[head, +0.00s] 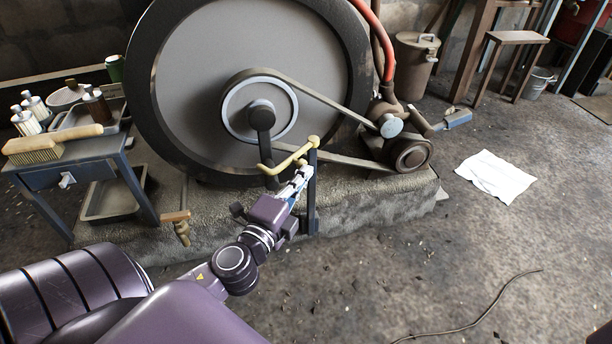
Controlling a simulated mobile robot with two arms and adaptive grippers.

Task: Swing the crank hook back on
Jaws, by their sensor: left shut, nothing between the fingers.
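The crank hook, a yellow bar (288,161), lies slantwise in front of the flywheel. Its right end meets the top of a dark upright post (313,205), and its curved left end is beside the dark crank arm (264,142). Whether the hook's end is engaged on the crank pin is too small to tell. My left gripper (304,172) is shut and empty. Its fingertips are just below the right part of the hook, close to the post; whether they touch is unclear. My right gripper is not in view.
The big flywheel (190,75) fills the back, with a belt (335,102) running to a small pulley (411,154). A blue side table (85,160) with a brush (50,146) and bottles stands left. White paper (495,177) and a thin cable (490,308) lie on the open floor at right.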

